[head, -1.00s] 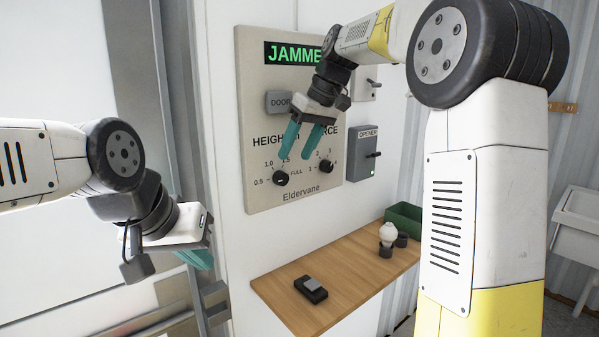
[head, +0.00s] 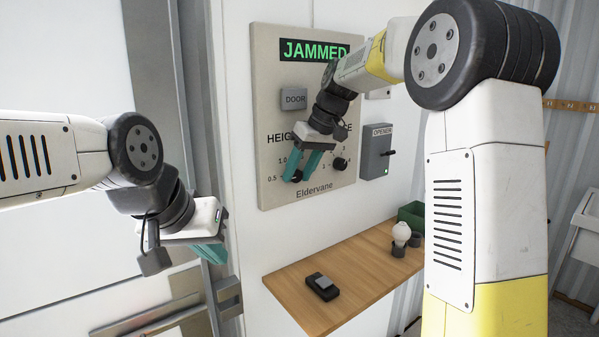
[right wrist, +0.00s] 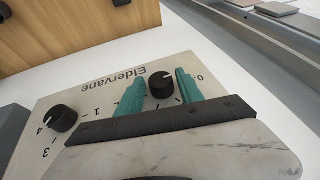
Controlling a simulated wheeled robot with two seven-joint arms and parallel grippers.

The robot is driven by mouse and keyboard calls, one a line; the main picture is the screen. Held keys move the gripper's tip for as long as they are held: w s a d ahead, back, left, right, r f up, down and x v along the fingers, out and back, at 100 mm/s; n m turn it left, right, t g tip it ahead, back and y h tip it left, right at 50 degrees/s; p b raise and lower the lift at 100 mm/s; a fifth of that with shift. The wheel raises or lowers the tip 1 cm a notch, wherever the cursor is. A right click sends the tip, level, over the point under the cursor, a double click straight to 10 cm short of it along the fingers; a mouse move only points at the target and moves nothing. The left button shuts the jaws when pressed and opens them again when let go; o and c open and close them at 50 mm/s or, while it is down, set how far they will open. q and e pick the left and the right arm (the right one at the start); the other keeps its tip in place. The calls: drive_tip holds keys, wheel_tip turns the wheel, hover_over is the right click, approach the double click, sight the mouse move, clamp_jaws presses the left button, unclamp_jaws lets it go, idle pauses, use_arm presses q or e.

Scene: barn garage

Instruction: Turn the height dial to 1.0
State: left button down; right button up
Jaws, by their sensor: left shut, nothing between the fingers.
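The height dial (head: 297,178) is a black knob at the lower left of the beige Eldervane panel (head: 345,195), ringed by number labels. It also shows in the right wrist view (right wrist: 162,85), where its pale mark seems to point right, towards a partly hidden "0." label. My right gripper (head: 302,175) has its teal fingers open, one on each side of the dial; in the right wrist view (right wrist: 160,76) the dial sits between them. I cannot tell whether they touch it. My left gripper (head: 214,262) is shut and empty, left of the panel.
The force dial (head: 340,164) is close beside the right fingers. The display (head: 313,50) reads JAMMED. A DOOR button (head: 293,99) and an opener box (head: 376,150) are nearby. A wooden shelf (head: 320,270) below holds a dark device (head: 322,286) and a white bulb (head: 401,234).

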clamp_jaws()
drive_tip(key=shift+w+d+f+m+g+y, duration=0.15)
drive_tip(key=shift+g+y, duration=0.2)
drive_tip(key=shift+y, duration=0.2)
drive_tip(key=shift+d+r+m+g+y, duration=0.15)
drive_tip(key=shift+g+y, duration=0.2)
drive_tip(key=shift+y, duration=0.2)
drive_tip(key=shift+w+d+f+m+g+y, duration=0.1)
drive_tip(key=shift+f+m+g+y, duration=0.15)
drive_tip(key=shift+g+y, duration=0.6)
drive_tip(key=y, duration=0.2)
drive_tip(key=m+g+y, duration=0.1)
drive_tip(key=g+y, duration=0.1)
drive_tip(key=y, duration=0.1)
drive_tip(key=shift+w+d+f+m+y, duration=0.1)
drive_tip(key=shift+f+m+y, duration=0.15)
drive_tip(key=shift+y, duration=0.1)
drive_tip(key=shift+g, duration=0.25)
drive_tip(key=shift+o, duration=1.9)
unclamp_jaws()
